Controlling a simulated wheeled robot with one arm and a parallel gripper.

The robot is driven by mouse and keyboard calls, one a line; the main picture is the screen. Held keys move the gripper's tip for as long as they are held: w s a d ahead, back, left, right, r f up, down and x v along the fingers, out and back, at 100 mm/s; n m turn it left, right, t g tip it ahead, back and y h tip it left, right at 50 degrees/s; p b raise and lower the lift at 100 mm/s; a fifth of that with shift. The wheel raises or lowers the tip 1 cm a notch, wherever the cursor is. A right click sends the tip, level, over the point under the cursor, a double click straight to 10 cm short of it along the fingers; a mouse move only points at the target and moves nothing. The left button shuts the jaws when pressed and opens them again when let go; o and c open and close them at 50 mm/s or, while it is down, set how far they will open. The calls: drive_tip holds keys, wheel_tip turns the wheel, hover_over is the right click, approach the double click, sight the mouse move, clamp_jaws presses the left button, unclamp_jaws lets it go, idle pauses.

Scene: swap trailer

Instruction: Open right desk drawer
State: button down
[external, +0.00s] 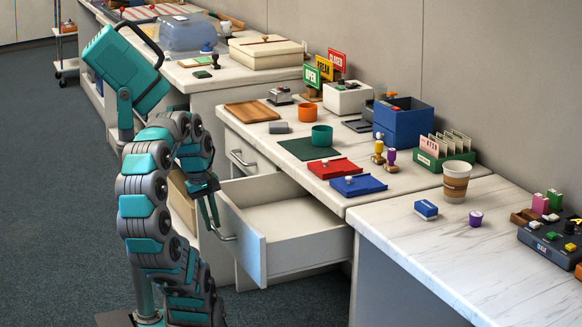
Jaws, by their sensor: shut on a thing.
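The desk drawer (292,230) is pulled well out from under the desk's worktop, and its pale inside is empty where it shows. Its grey-blue front panel (243,236) faces left and carries a curved metal handle (224,238). My gripper (213,224) points downward at this handle and is shut on it, on the outer side of the panel. My arm stands left of the drawer. The fingertips are small in the picture, so their exact hold on the handle is hard to see.
Another drawer front with a handle (243,158) lies farther back, partly hidden by my arm. The worktop above holds a red tray (336,168), a blue tray (359,186) and a blue box (403,121). A paper cup (456,182) stands on the near desk. Carpet (60,200) to the left is clear.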

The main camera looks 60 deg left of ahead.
drive_tip(key=c, duration=0.9)
unclamp_jaws()
drive_tip(key=shift+r, duration=0.1)
drive_tip(key=shift+s+a+r+p, duration=0.1)
drive_tip(key=shift+s+r+p, duration=0.2)
drive_tip(key=shift+r, duration=1.05)
drive_tip(key=shift+s+r+p, duration=0.15)
drive_tip(key=shift+r+p, duration=0.2)
drive_tip(key=shift+r, duration=1)
drive_tip(key=shift+s+a+r+p, duration=0.1)
drive_tip(key=shift+s+r+p, duration=0.2)
drive_tip(key=shift+r, duration=1.05)
